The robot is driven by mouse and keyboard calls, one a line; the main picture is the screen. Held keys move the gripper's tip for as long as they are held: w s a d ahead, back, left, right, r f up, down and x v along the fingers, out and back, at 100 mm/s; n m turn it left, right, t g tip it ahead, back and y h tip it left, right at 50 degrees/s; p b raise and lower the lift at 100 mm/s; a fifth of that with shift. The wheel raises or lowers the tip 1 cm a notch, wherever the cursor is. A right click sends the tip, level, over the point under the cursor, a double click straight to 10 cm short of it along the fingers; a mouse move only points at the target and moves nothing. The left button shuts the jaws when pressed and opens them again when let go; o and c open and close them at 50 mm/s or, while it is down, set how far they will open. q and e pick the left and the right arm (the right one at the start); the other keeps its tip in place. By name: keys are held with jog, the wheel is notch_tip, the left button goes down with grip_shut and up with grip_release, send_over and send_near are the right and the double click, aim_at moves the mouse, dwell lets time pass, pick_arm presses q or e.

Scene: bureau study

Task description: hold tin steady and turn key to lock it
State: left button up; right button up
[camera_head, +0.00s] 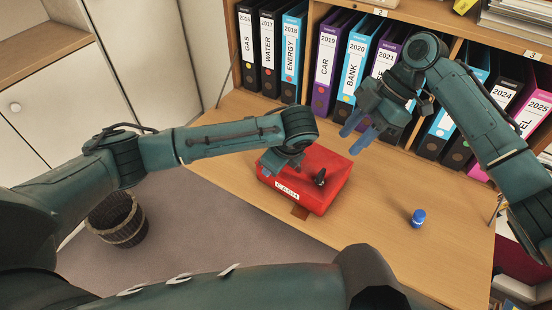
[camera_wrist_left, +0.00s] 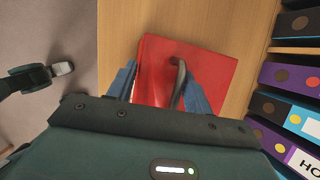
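The red cash tin (camera_head: 328,192), labelled CASH on its front, sits closed near the desk's front edge. A dark handle (camera_head: 320,178) stands up on its lid. My left gripper (camera_head: 283,166) is over the tin's left part. In the left wrist view, its two blue fingers (camera_wrist_left: 160,90) are spread over the tin (camera_wrist_left: 205,65), with the handle (camera_wrist_left: 179,82) between them, close to the right finger. Contact cannot be told. My right gripper (camera_head: 354,138) is open and empty, above and behind the tin. I cannot make out a key; a small brown patch (camera_head: 300,212) shows below the tin's front.
The wooden desk (camera_head: 385,240) is clear right of the tin, apart from a small blue object (camera_head: 418,218). Labelled binders (camera_head: 325,60) fill the shelf behind, close to my right gripper. A wicker basket (camera_head: 117,220) stands on the floor at left.

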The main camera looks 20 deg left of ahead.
pick_arm(q)
jog(key=shift+s, duration=0.1)
grip_shut()
jog(key=o, duration=0.5)
grip_release()
